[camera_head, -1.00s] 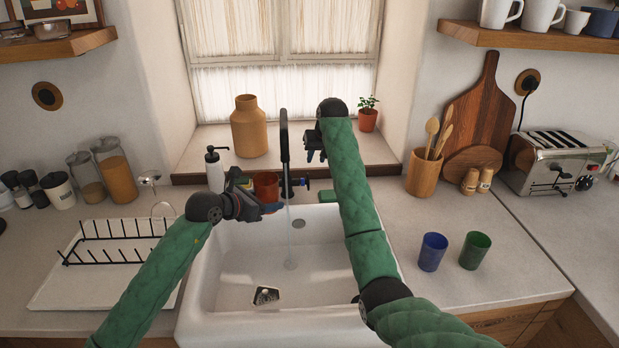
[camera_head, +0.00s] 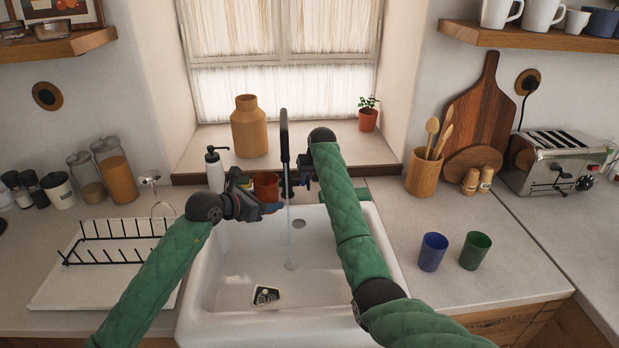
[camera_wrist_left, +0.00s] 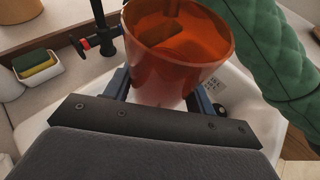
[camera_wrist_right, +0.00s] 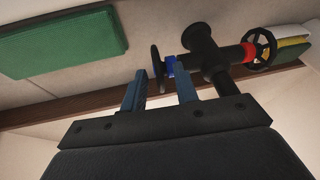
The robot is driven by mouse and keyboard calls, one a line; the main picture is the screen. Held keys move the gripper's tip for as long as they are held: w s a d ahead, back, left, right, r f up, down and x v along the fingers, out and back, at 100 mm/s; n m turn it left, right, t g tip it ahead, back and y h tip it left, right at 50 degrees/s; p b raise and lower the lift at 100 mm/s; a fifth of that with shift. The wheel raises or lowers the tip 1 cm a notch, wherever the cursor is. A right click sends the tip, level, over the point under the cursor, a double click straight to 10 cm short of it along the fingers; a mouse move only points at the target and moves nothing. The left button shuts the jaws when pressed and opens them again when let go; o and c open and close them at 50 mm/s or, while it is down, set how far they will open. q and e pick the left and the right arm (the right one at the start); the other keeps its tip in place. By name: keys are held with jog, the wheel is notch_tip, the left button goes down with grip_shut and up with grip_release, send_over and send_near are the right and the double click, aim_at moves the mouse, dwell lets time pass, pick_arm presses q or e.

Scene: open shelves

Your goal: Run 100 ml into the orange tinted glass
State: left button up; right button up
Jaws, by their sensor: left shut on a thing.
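The orange tinted glass (camera_head: 265,185) is held upright by my left gripper (camera_head: 268,207), left of the tap's water stream. In the left wrist view the glass (camera_wrist_left: 170,70) sits between the shut fingers (camera_wrist_left: 163,98); its water level is unclear. The black tap (camera_head: 285,150) runs a thin stream (camera_head: 290,235) that falls into the sink, beside the glass. My right gripper (camera_head: 306,180) is at the tap's right side. In the right wrist view its fingers (camera_wrist_right: 157,80) are apart, by the blue-marked handle (camera_wrist_right: 155,68); contact is unclear.
The white sink (camera_head: 225,270) lies below both grippers. A blue cup (camera_head: 432,252) and a green cup (camera_head: 475,250) stand on the right counter. A dish rack (camera_head: 110,245) is on the left. A green sponge or cloth (camera_wrist_right: 65,42) lies behind the sink.

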grip_shut()
jog(key=shift+w+r+g, duration=0.1)
jog(key=shift+w+g, duration=0.05)
jog(key=shift+g, duration=0.35)
jog(key=shift+w+r+g, duration=0.15)
jog(key=shift+w+g, duration=0.25)
jog(key=shift+g, duration=0.55)
jog(key=shift+w+r+g, duration=0.15)
jog(key=shift+w+g, duration=0.25)
jog(key=shift+g, duration=0.55)
jog(key=shift+w+g, duration=0.2)
jog(key=shift+g, duration=0.2)
grip_release()
jog(key=shift+f+g, duration=0.1)
jog(key=shift+g, duration=0.2)
